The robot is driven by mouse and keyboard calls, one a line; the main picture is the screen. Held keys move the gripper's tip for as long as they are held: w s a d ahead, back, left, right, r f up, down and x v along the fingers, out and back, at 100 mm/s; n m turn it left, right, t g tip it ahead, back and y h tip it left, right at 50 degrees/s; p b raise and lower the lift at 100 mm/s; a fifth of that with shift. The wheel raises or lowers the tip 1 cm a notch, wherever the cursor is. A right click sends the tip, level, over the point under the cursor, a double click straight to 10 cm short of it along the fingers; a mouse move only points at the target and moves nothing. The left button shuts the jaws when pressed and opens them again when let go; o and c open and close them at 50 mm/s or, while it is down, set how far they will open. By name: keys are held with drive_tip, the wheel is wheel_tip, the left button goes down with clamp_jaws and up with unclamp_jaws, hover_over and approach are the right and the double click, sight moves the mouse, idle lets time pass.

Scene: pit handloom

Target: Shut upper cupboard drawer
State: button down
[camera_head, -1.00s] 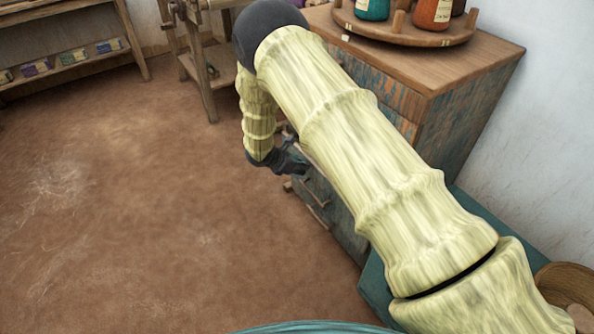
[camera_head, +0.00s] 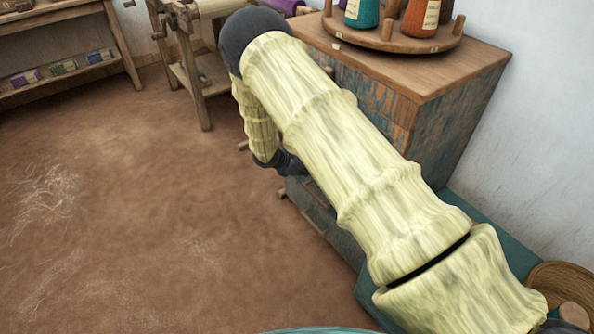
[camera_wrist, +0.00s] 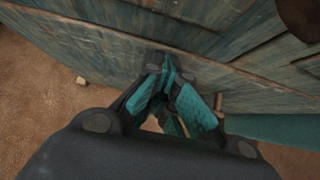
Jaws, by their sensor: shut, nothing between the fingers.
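The cupboard (camera_head: 450,120) is a wooden chest with worn blue paint, on the right in the head view. My arm crosses its front and hides much of it, including most of the drawer fronts. Its painted front (camera_wrist: 110,40) fills the top of the wrist view, with dark seams between panels. My gripper (camera_wrist: 168,65) is shut and empty, with its fingertips at or very near this front; contact is unclear. In the head view my gripper is mostly hidden behind my arm. I cannot tell how far the upper drawer stands out.
A round wooden rack (camera_head: 395,38) with bottle-like coloured containers stands on the cupboard top. A teal surface (camera_head: 355,284) lies at the cupboard's near side. A wooden stand (camera_head: 190,70) is behind, a shelf (camera_head: 60,72) at far left. Open brown floor (camera_head: 110,220) lies left.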

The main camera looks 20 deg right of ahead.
drive_tip(key=shift+d+r, duration=0.1)
drive_tip(key=shift+d, duration=0.3)
drive_tip(key=shift+s+a, duration=0.25)
drive_tip(key=shift+a, duration=0.35)
drive_tip(key=a+f+p+v, duration=0.2)
drive_tip(key=v, duration=1)
drive_tip(key=shift+r+p, duration=0.2)
drive_tip(key=shift+p, duration=0.1)
